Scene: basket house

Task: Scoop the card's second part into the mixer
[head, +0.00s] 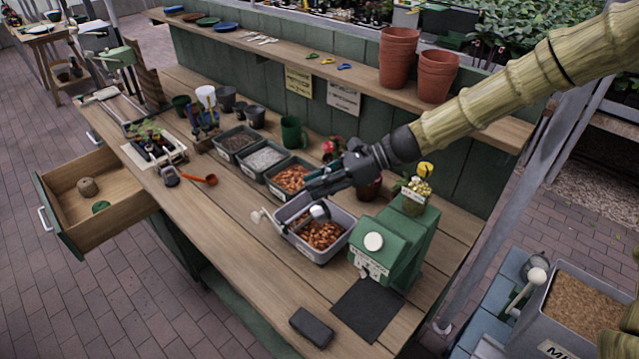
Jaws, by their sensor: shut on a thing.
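My gripper (312,190) reaches in from the right, low over the bench, between the bin of orange-brown chips (291,179) and a grey tub (341,244) in front of it. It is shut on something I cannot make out. A pale rounded knob (320,212) shows just below it. Beside the chip bin stand a bin of pale grey grains (264,160) and a bin of dark material (236,143). The card's writing is unreadable, and I cannot single it out.
A green machine (392,240) stands right of the grey tub, by a dark mat (367,309) and a dark block (312,327). An orange scoop (205,180) lies left. The drawer (97,200) is open. A lettered tub (570,310) of brown material stands right.

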